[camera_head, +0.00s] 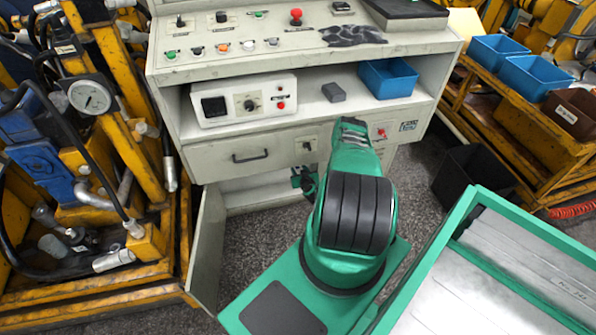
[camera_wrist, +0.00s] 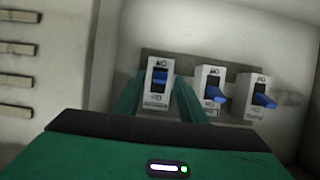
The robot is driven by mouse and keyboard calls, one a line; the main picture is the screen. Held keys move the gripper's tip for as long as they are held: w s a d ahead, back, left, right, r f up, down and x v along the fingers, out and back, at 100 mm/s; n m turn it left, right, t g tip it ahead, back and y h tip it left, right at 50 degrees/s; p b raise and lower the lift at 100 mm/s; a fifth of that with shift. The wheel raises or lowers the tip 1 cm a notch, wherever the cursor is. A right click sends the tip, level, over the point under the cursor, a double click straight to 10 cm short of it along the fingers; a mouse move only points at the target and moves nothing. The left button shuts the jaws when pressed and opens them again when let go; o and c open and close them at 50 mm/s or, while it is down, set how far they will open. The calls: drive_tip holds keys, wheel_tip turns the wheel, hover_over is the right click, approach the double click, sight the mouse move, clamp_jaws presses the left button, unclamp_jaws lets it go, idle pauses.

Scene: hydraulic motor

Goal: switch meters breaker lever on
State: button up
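Three white breakers with blue levers sit in a row on a grey strip in the wrist view: the left breaker (camera_wrist: 157,91), the middle breaker (camera_wrist: 209,88) and the right breaker (camera_wrist: 256,96). Their labels are too small to read, so I cannot tell which is for the meters. The left blue lever (camera_wrist: 160,76) sits high on its breaker; the middle lever (camera_wrist: 215,95) and right lever (camera_wrist: 264,101) stick out lower. My gripper (camera_wrist: 158,83) is open, its green fingers on both sides of the left breaker; contact is unclear. The head view shows it partly, at the cabinet opening (camera_head: 305,180).
The control console (camera_head: 225,135) stands above the cabinet, with an open door (camera_head: 207,245) at left. Yellow hydraulic equipment (camera_head: 120,150) crowds the left. A yellow rack with blue bins (camera_head: 535,78) and a black bin (camera_head: 470,180) stand at right.

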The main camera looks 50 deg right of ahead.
clamp_jaws()
drive_tip(key=shift+w+d+r+g+y, duration=0.15)
drive_tip(key=shift+r+g+y, duration=0.25)
drive_tip(key=shift+g, duration=0.2)
drive_tip(key=shift+w+r+g+y, duration=0.15)
drive_tip(key=shift+r+g+y, duration=0.25)
drive_tip(key=shift+g, duration=0.2)
unclamp_jaws()
drive_tip(key=shift+s, duration=0.1)
drive_tip(key=v, duration=1)
drive_tip(key=shift+s+r, duration=0.15)
drive_tip(key=shift+r, duration=0.05)
